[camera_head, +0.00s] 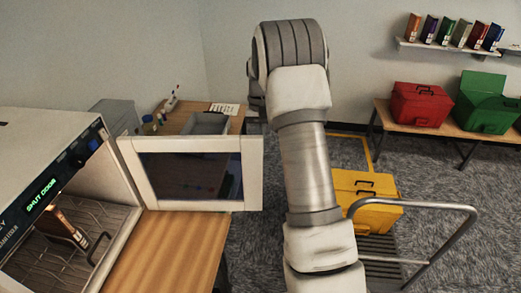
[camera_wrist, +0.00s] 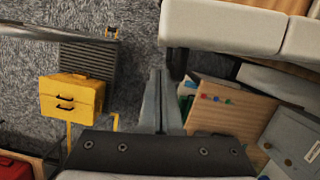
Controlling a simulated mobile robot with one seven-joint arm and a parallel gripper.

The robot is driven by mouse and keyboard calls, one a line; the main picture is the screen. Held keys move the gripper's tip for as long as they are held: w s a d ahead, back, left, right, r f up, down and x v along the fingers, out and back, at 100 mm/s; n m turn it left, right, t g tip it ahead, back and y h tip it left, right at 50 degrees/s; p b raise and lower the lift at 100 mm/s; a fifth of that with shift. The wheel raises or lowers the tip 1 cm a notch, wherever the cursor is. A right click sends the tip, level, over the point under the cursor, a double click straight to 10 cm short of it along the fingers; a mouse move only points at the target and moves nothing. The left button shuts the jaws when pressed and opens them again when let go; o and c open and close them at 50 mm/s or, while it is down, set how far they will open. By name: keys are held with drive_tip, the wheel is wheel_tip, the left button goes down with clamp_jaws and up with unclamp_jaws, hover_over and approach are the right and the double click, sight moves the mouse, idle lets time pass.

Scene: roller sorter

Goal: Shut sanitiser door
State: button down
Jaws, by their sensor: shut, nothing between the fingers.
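The sanitiser (camera_head: 45,150) is a pale box at the left in the head view, with a green display reading "SHUT DOOR". Its door (camera_head: 251,175), white-framed with a dark window, stands wide open, swung out to the right over the wooden worktop. In the wrist view, a white-framed part that looks like the door (camera_wrist: 222,27) fills the upper right. My gripper (camera_wrist: 161,75) is shut and empty, its fingertips close beside the door's edge; contact cannot be told. In the head view my arm reaches past the door's free edge, and the fingertips are hidden.
Inside the sanitiser a brown book-like item (camera_head: 65,228) stands on a wire rack. A wooden desk (camera_head: 180,118) with a grey tray is behind the door. A yellow box (camera_head: 365,188) sits on a railed cart at right. Red (camera_head: 420,106) and green (camera_head: 487,110) boxes stand on a bench.

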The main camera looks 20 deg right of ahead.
drive_tip(key=shift+s+a, duration=0.25)
drive_tip(key=shift+s, duration=0.25)
drive_tip(key=shift+s+a, duration=0.2)
drive_tip(key=shift+s, duration=0.25)
